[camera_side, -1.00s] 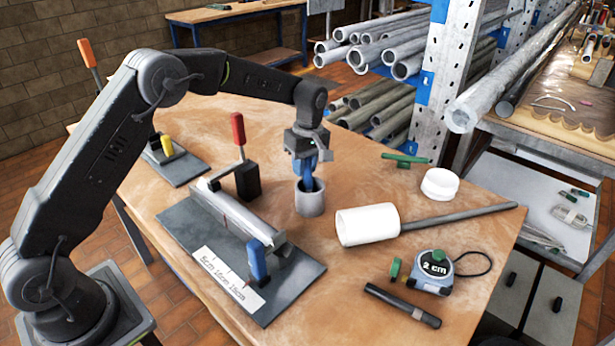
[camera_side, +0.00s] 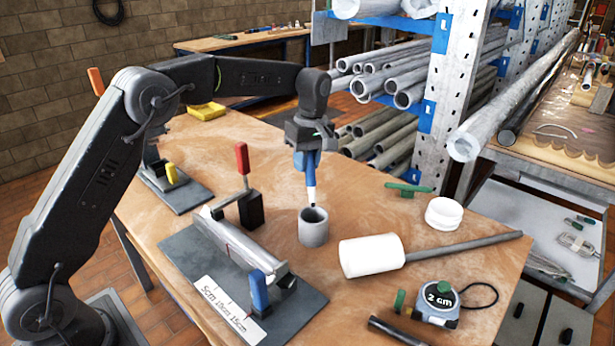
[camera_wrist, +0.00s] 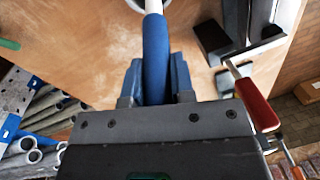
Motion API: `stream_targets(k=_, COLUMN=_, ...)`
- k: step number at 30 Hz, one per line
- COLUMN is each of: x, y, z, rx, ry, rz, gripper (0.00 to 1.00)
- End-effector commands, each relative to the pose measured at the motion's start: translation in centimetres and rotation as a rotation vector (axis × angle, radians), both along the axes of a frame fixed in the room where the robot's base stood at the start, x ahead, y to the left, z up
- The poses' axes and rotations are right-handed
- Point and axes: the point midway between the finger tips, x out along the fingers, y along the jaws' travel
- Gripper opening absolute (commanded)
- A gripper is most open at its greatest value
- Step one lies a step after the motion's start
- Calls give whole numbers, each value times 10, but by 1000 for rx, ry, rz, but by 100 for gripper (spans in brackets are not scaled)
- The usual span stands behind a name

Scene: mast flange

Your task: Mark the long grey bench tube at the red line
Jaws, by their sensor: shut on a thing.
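My gripper (camera_side: 308,156) is shut on a blue marker (camera_side: 310,170) with a white lower part and dark tip. It holds the marker upright, tip down, just above the grey cup (camera_side: 313,232). In the wrist view the blue marker (camera_wrist: 156,60) stands between the jaws; its tip is out of sight. The grey tube (camera_side: 245,248) lies in a clamp fixture on a dark plate, left of the cup. A thin red line (camera_side: 228,247) shows on the tube. A white scale strip (camera_side: 228,312) lies on the plate in front.
A red-handled clamp (camera_side: 243,160) and a blue-handled clamp (camera_side: 259,292) rise at the tube's ends. A white-headed mallet (camera_side: 372,255), a tape measure (camera_side: 438,300) and a white ring (camera_side: 444,213) lie to the right. A tube rack (camera_side: 432,100) stands behind the bench.

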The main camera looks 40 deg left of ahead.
Motion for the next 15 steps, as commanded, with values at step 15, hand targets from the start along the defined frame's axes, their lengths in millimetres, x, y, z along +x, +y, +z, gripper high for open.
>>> stream_targets(k=15, x=-121, y=62, z=53, rx=144, ry=5, rz=-26, gripper=0)
